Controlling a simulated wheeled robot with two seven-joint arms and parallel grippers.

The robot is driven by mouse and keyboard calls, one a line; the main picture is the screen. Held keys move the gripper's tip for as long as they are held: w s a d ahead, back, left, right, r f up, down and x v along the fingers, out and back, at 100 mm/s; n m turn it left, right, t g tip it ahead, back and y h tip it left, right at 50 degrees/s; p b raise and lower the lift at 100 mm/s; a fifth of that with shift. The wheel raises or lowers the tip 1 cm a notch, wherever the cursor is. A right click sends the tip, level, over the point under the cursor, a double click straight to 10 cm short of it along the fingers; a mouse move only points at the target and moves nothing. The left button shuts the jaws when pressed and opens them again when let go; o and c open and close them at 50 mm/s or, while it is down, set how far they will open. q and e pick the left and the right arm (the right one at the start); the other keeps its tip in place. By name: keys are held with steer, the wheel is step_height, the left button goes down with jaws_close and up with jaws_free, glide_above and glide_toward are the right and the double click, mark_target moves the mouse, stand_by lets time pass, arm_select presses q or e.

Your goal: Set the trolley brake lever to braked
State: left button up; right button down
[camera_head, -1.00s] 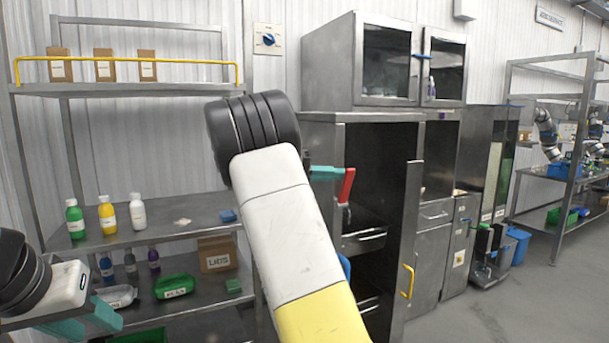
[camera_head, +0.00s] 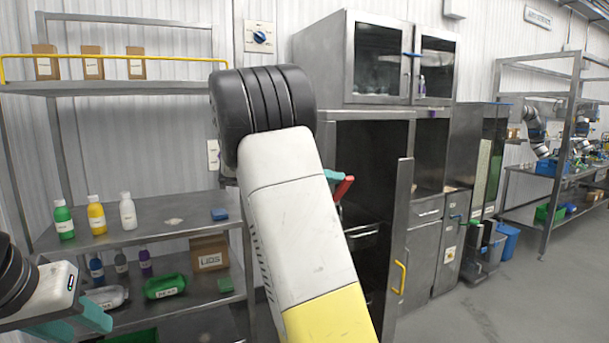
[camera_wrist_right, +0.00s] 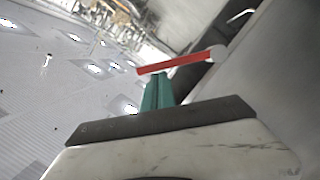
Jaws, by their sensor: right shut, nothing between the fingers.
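A red lever (camera_head: 344,190) shows in the head view just beyond my right forearm, leaning, in front of the open steel cabinet. In the right wrist view the red lever (camera_wrist_right: 178,64) lies nearly level, with a pale round end at its right. My right gripper (camera_head: 333,175) is shut and empty; its teal fingertips (camera_wrist_right: 156,84) end against or just short of the lever, and I cannot tell whether they touch. The trolley body is not clearly seen. My left gripper (camera_head: 80,322) is at the lower left, fingers apart, away from the lever.
A steel shelf (camera_head: 180,212) at the left holds bottles, a blue block and a box (camera_head: 209,252). The steel cabinet (camera_head: 385,130) stands behind the lever, its lower door (camera_head: 397,250) with a yellow handle open. The floor at the right (camera_head: 500,300) is clear.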

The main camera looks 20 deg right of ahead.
mark_target(339, 187)
steer(key=s+f+m, duration=0.1)
steer(key=s+m+t, duration=0.1)
steer(key=m, duration=0.1)
steer(key=shift+s+d+f+y, duration=0.1)
steer(key=shift+s+f+y, duration=0.2)
steer(key=shift+f, duration=0.05)
steer(key=shift+s+f+m+t, duration=0.4)
steer(key=shift+s+f+m, duration=0.3)
steer(key=shift+m, duration=0.4)
steer(key=f+m, duration=0.1)
steer(key=f, duration=0.1)
steer(key=shift+s+d+f+m+t, duration=0.1)
steer(key=shift+s+f+m+t, duration=0.2)
steer(key=shift+s+f+m, duration=0.1)
steer(key=shift+s+f, duration=0.1)
steer(key=shift+f, duration=0.05)
